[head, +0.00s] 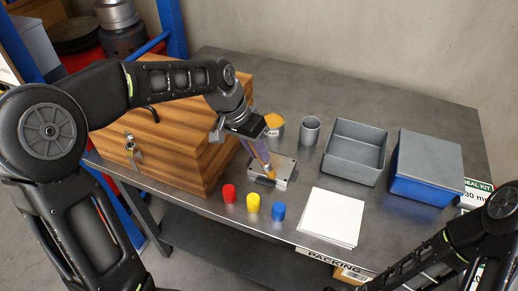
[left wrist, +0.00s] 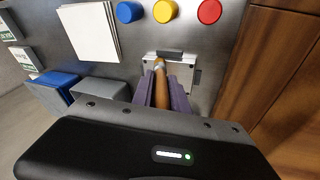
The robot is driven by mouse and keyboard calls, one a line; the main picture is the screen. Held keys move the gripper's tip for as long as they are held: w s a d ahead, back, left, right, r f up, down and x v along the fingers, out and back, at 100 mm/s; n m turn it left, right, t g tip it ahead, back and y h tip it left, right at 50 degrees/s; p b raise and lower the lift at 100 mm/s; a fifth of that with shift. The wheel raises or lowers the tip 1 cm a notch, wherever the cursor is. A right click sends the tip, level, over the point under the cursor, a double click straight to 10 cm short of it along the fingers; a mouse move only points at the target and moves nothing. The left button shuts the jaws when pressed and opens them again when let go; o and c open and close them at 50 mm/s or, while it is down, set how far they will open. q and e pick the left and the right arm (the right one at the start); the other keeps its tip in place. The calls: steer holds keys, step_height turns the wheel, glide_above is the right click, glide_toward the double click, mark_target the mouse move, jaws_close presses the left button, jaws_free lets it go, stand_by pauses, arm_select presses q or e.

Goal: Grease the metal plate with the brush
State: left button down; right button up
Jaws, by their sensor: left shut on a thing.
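The metal plate (head: 286,168) is a small light-grey block on the table, right of the wooden box. My left gripper (head: 260,152) is shut on the brush and is just above the plate's left side. The brush (head: 270,171) points down, with its tip over or on the plate; I cannot tell whether it touches. In the left wrist view the brown brush (left wrist: 161,88) lies between the purple fingers (left wrist: 162,93), its tip in front of the plate (left wrist: 185,72). A tin with orange-yellow content (head: 274,120) stands behind the gripper, partly hidden. My right gripper is out of view.
A wooden box (head: 180,150) stands close left. A grey cup (head: 310,130), an open grey bin (head: 356,150) and a blue bin with a grey lid (head: 425,170) stand right. Red (head: 229,193), yellow (head: 253,202) and blue (head: 278,211) cylinders and white sheets (head: 331,217) are in front.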

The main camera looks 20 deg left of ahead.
arm_select(q)
steer(key=shift+a, duration=0.1)
steer(key=shift+a, duration=0.7)
steer(key=shift+w, duration=0.25)
steer(key=shift+w+d+p, duration=0.15)
steer(key=shift+w+p, duration=0.5)
steer(key=shift+w, duration=1.25)
steer(key=shift+w, duration=0.1)
